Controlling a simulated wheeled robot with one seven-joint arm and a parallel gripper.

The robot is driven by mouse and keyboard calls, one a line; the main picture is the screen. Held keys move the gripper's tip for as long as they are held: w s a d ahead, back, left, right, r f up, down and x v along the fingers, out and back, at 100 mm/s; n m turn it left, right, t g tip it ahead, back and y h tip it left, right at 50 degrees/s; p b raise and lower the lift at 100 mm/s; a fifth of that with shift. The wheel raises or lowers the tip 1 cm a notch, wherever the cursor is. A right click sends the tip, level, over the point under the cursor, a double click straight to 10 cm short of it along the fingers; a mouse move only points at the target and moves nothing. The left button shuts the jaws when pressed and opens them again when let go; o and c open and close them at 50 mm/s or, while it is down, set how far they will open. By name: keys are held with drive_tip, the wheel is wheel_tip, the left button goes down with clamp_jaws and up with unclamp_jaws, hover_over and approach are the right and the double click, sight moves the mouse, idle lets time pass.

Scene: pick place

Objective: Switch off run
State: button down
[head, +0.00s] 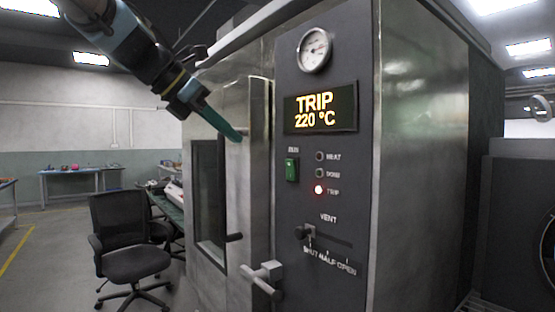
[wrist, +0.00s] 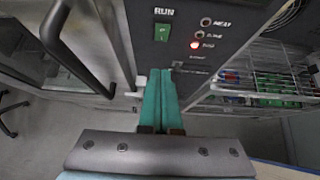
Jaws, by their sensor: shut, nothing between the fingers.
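The green RUN rocker switch (head: 292,169) sits on the dark control panel (head: 330,90) of a steel oven, under its RUN label. It also shows in the wrist view (wrist: 162,33), above my fingertips; I cannot tell which way it is tipped. My gripper (head: 238,138) is shut and empty, its teal fingers together, up and left of the switch in the head view and apart from it. In the wrist view my fingertips (wrist: 160,72) point toward the panel. The display (head: 320,108) reads TRIP 220 °C, and the TRIP lamp (head: 318,189) glows red.
A vent lever (head: 306,233) is below the lamps, near SHUT. A door handle (head: 262,278) sticks out at lower left of the panel, beside the windowed oven door (head: 208,200). A pressure gauge (head: 314,50) is above. An office chair (head: 130,245) stands on the left.

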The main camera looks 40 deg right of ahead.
drive_tip(key=p, duration=0.2)
approach(289, 170)
wheel_tip(289, 170, down, 4)
drive_tip(key=shift+d+r+p, duration=0.15)
drive_tip(key=shift+d+p, duration=0.45)
drive_tip(key=shift+d, duration=0.55)
drive_tip(key=shift+d+r+p, duration=0.2)
drive_tip(key=shift+d+p, duration=0.35)
drive_tip(key=shift+d, duration=0.6)
